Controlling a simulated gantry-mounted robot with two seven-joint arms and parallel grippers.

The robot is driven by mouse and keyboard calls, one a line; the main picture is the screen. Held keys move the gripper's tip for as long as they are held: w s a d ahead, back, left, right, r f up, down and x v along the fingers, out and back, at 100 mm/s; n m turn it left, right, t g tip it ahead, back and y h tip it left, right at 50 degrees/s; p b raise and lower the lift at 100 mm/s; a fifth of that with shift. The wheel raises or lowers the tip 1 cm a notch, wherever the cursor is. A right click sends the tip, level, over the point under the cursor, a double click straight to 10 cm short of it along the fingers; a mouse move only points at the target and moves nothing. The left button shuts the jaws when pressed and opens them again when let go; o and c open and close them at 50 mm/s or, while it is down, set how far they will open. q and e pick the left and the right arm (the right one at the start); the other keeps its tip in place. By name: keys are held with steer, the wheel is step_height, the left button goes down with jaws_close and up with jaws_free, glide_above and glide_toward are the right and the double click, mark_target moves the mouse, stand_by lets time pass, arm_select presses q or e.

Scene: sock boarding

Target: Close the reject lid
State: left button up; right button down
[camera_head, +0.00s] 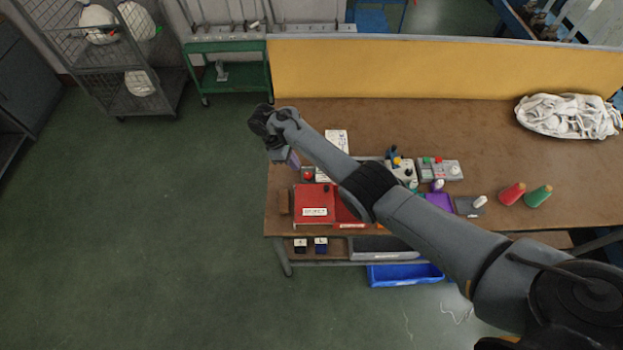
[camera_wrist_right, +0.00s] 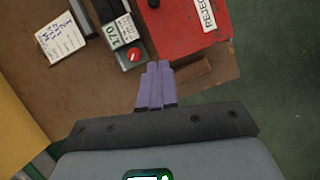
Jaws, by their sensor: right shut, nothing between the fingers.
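The red reject box (camera_head: 313,196) stands at the table's left front, with a white label on it. Its red top (camera_wrist_right: 185,30) also shows in the right wrist view, with a black knob and part of a label reading "REJEC". I cannot tell whether its lid lies fully shut. My right gripper (camera_head: 294,160) is above the table's left edge, behind the box in the picture. My left gripper is not in view.
A second red box (camera_head: 346,217) sits beside it, partly hidden by my right arm. A grey device with a red knob (camera_wrist_right: 131,55) and a white card (camera_wrist_right: 60,37) lie near. A wooden block (camera_head: 284,203) is at the table's left edge. A yellow panel (camera_head: 440,68) bounds the back.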

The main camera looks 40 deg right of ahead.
steer(key=b, duration=0.5)
glide_toward(323, 190)
steer(key=f, duration=0.1)
steer(key=w+a+f, duration=0.1)
steer(key=w+f, duration=0.1)
steer(key=f, duration=0.1)
steer(key=shift+w+a, duration=0.15)
steer(key=shift+a, duration=0.25)
steer(key=s+p, duration=0.1)
steer(key=s+d+p, duration=0.1)
steer(key=p, duration=0.1)
steer(key=shift+d+r, duration=0.3)
steer(key=shift+s+d+p, duration=0.2)
steer(key=shift+d+p, duration=0.05)
steer(key=shift+p, duration=0.1)
steer(key=shift+s+d+f, duration=0.2)
steer(key=shift+s+d, duration=0.05)
steer(key=shift+s, duration=0.15)
